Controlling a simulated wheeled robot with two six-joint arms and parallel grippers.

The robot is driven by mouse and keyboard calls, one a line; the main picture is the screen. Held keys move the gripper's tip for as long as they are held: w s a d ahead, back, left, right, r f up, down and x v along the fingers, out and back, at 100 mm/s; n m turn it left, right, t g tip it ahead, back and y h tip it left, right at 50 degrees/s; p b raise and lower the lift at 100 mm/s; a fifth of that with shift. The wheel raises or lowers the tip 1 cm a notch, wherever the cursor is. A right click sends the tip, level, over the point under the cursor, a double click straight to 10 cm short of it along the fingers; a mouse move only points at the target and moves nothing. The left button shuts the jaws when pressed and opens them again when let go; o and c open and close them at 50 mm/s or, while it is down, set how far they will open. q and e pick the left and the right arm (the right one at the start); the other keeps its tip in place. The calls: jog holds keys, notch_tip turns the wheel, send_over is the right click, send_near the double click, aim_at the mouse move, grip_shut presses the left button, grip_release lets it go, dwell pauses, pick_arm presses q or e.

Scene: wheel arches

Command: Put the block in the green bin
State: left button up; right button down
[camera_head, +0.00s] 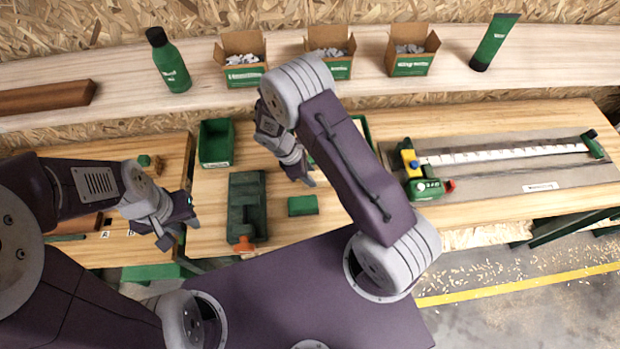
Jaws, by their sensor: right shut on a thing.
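A green bin (215,144), open at the top, stands on the bench left of my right gripper. A green rectangular block (303,206) shows on the bench just below my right gripper (303,183) in the picture. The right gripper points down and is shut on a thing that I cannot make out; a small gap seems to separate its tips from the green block. My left gripper (180,234) is open and empty, over the left part of the bench, apart from the bin. My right arm hides part of the bench behind it.
A dark green case (247,208) with an orange end lies between the grippers. A green-rimmed tray (364,128) is partly behind my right arm. A measuring device (424,187) lies right. Cartons (242,60), a bottle (169,62) and a tube (494,43) stand on the back shelf.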

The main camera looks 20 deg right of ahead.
notch_tip(320, 180, down, 3)
jog(key=shift+d+p, duration=0.1)
jog(key=shift+p, duration=0.3)
jog(key=shift+w+f, duration=0.2)
jog(key=shift+f, duration=0.15)
jog(key=shift+s+f+b, duration=0.15)
jog(key=shift+s+b, duration=0.05)
jog(key=shift+b, duration=0.1)
jog(key=c, duration=1.2)
grip_release()
jog(key=shift+w, duration=0.1)
